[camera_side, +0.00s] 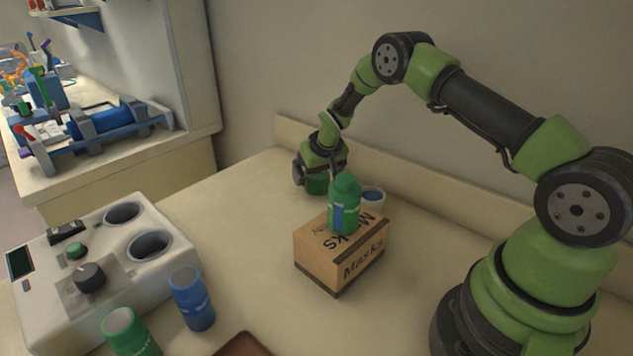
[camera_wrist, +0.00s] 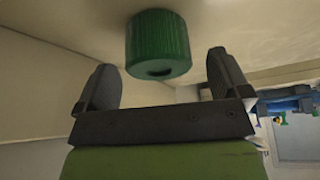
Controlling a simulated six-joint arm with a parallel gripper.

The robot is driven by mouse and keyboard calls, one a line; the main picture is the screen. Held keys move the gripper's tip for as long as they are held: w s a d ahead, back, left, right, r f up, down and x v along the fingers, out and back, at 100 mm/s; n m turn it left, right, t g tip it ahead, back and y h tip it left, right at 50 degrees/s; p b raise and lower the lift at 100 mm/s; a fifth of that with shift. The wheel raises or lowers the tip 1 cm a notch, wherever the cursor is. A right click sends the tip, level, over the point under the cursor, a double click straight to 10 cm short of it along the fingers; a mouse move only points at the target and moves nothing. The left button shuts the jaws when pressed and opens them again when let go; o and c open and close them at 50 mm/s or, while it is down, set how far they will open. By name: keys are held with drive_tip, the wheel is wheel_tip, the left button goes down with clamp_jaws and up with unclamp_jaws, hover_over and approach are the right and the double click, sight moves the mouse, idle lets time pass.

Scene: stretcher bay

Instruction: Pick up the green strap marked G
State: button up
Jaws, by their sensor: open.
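No strap with a readable G shows in either view. Thin upright green pieces (camera_side: 40,88) stand on a blue-grey rack on the back-left bench; I cannot tell whether one is the strap. My gripper (camera_side: 318,178) is at the back of the table, behind the cardboard box and far to the right of that rack. In the wrist view my gripper (camera_wrist: 160,72) is open. A ribbed dark green cylinder (camera_wrist: 158,40) shows between and beyond its fingers, with visible gaps on both sides. A dark green piece also shows below my gripper in the side view.
A green bottle (camera_side: 344,205) stands on the cardboard Masks box (camera_side: 318,258). A small cup (camera_side: 373,198) is behind it. A white device (camera_side: 105,290) with two wells, a blue tube (camera_side: 192,300) and a green tube (camera_side: 128,332) are front left.

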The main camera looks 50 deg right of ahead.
drive_tip(key=shift+w+d+f, duration=0.15)
drive_tip(key=shift+w+f, duration=0.1)
drive_tip(key=shift+f, duration=0.3)
drive_tip(key=c, duration=1)
